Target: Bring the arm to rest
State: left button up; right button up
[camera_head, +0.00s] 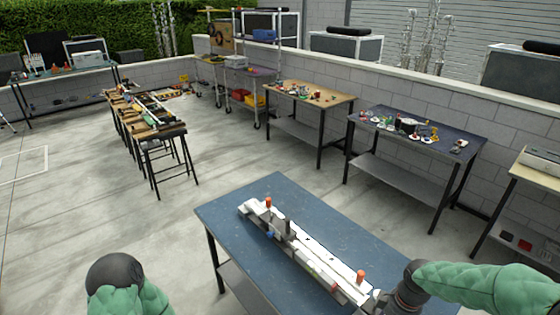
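A long white rail-like piece (310,256) lies diagonally on the blue table (240,200) in front of me. It has orange-topped knobs near both ends and a dark upright part on it. My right arm, in a green sleeve, comes in from the right. Its dark gripper (384,302) is at the near end of the white piece, at the bottom edge; I cannot tell whether it touches it or is open. A black and green part of my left arm (115,272) shows at the bottom left; its gripper is out of view.
A dark table (465,170) and a wooden-topped table (345,100), both with small items, stand along the block wall. A shelf cart (265,75) and a narrow bench (175,132) stand farther back. The concrete floor at left is clear.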

jog(key=s+a+f+m+y+b, duration=0.1)
jog(key=s+a+f+m+b, duration=0.1)
jog(key=a+f, duration=0.4)
jog(key=s+a+f+m+y+b, duration=0.1)
jog(key=s+a+f+m, duration=0.3)
jog(key=f, duration=0.9)
jog(key=s+a+f+m+y+b, duration=0.1)
jog(key=s+a+f+m+b, duration=0.2)
jog(key=a+f, duration=0.7)
jog(key=s, duration=0.2)
jog(key=shift+s+a+m, duration=0.15)
jog(key=shift+s+m, duration=0.15)
